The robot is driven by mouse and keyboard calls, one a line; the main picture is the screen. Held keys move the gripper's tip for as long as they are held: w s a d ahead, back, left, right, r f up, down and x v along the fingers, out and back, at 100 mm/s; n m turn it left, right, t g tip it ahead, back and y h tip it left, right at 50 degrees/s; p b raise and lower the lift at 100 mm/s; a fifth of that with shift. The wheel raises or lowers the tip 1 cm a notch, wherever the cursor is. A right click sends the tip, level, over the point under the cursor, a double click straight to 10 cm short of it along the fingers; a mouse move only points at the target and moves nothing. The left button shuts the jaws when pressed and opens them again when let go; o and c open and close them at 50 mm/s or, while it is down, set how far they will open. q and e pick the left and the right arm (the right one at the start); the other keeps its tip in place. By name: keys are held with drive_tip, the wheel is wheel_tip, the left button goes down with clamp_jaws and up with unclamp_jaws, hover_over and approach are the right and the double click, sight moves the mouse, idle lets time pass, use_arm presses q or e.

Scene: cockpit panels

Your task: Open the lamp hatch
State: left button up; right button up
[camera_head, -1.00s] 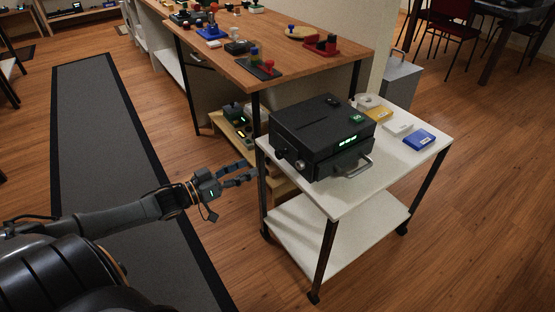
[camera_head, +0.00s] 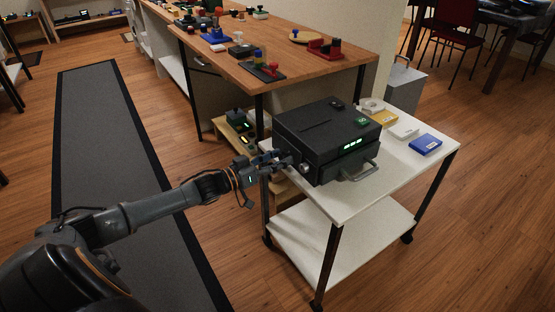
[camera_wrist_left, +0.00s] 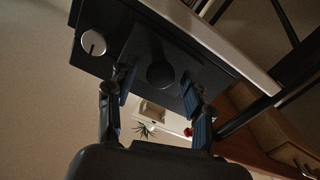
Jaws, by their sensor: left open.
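The black box-shaped device (camera_head: 325,135) stands on a white cart, with a lit green display and a metal handle on its front. In the left wrist view a side of the device (camera_wrist_left: 140,40) carries a silver knob (camera_wrist_left: 93,43) and a dark round knob (camera_wrist_left: 160,75) on a panel. I cannot tell for certain which part is the lamp hatch. My left gripper (camera_head: 281,160) is at the device's left side. In the left wrist view its fingers (camera_wrist_left: 157,86) are open, one on each side of the dark knob, with nothing held. My right gripper is not in view.
The white cart (camera_head: 345,208) also carries a yellow box (camera_head: 384,118), a white box (camera_head: 405,131) and a blue box (camera_head: 425,144). A wooden table (camera_head: 300,70) with several small parts stands behind it. Dark matting (camera_head: 110,150) lies on the floor at left.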

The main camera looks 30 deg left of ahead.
use_arm(q)
clamp_jaws()
